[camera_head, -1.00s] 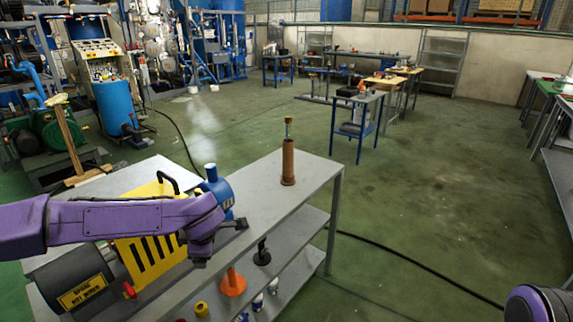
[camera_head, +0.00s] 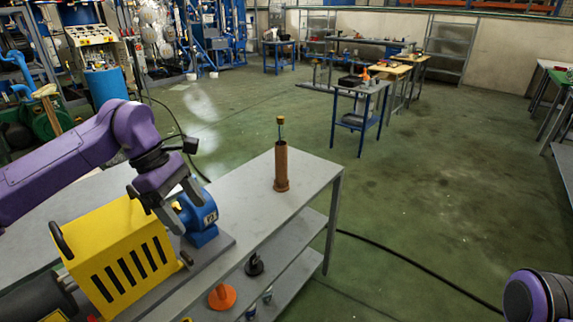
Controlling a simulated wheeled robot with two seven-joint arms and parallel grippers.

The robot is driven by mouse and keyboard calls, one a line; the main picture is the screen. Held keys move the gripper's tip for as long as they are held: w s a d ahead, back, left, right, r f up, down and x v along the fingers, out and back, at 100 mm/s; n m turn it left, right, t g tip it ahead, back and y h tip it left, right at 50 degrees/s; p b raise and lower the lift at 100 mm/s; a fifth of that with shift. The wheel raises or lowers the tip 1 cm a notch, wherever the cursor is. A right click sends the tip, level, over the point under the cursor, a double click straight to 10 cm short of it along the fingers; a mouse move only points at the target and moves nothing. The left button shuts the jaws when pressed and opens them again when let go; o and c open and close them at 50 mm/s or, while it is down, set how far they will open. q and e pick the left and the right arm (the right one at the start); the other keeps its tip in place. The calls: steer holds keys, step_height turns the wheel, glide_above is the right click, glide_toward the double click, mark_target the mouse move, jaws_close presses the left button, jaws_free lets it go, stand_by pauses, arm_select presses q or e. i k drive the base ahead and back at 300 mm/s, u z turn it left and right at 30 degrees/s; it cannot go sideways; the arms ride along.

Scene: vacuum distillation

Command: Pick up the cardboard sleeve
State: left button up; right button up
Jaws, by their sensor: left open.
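The cardboard sleeve (camera_head: 281,166) is a tall brown tube standing upright on the grey bench top. A thin piece with a yellowish tip (camera_head: 280,121) sticks out of its top. My left gripper (camera_head: 191,209) is open, with its fingers apart and pointing down to the right. It is in front of the blue pump housing, to the left of the sleeve and apart from it. The fingers hold nothing that I can see. My right gripper is out of view; only a purple part of my right arm shows at the bottom right corner.
A yellow slotted guard (camera_head: 118,257) and a blue pump housing (camera_head: 200,222) stand on the bench left of the sleeve. The bench top (camera_head: 268,212) around the sleeve is clear. Lower shelves hold an orange funnel (camera_head: 222,297) and a black item (camera_head: 254,265).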

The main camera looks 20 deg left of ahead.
mark_target(281, 184)
steer(key=i, duration=1.55)
